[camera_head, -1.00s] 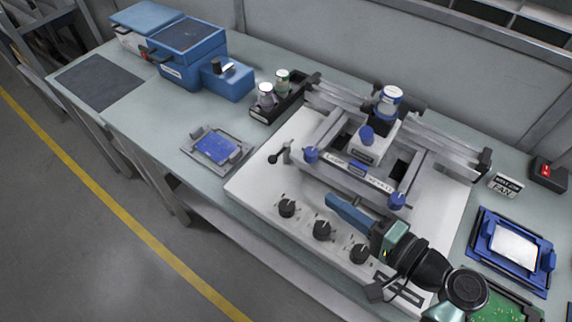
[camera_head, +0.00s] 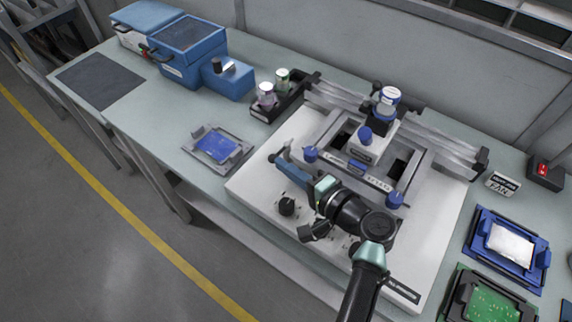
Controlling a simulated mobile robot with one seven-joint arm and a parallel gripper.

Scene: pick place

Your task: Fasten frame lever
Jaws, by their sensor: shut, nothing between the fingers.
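The grey rectangular frame (camera_head: 345,174) lies on a white base plate (camera_head: 262,187), with blue knobs at its corners. The frame lever has a small black knob (camera_head: 272,158) and sits just off the frame's left corner. My gripper (camera_head: 281,160) is shut and empty, with its blue fingers reaching to the lever. The fingertips overlap the lever in the picture and hide part of it. I cannot tell whether they touch it. My wrist covers part of the plate's front and some of its black knobs.
A white bottle with a blue band (camera_head: 388,98) stands behind the frame. A black holder (camera_head: 262,116) with small jars is at the back left. A grey tray with a blue part (camera_head: 216,147) lies left of the plate. A blue tray (camera_head: 482,250) lies at right.

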